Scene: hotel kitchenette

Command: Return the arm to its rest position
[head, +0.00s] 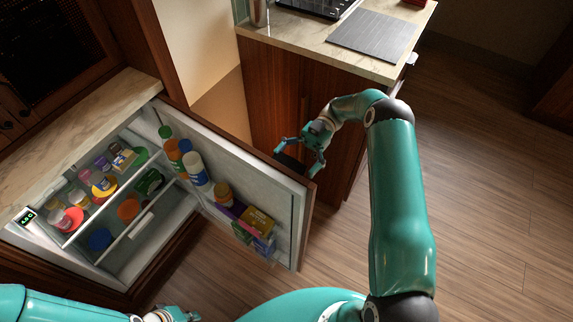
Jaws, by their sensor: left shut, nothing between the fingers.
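My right gripper (298,160) is by the top outer edge of the open fridge door (297,222), with its fingers spread apart. A dark bar, likely the door handle (290,161), shows near the fingers; I cannot tell whether they touch it. The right arm (401,200) reaches up from the bottom right and bends over to the left. My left gripper (188,315) is at the bottom edge of the head view, partly cut off, shut and empty, below the fridge.
The fridge (135,230) stands open, with several jars and packages on its shelves and bottles and boxes in its door. A wooden cabinet (268,88) with a marble top carries a dark grey board (372,35). The wooden floor (490,190) at right is clear.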

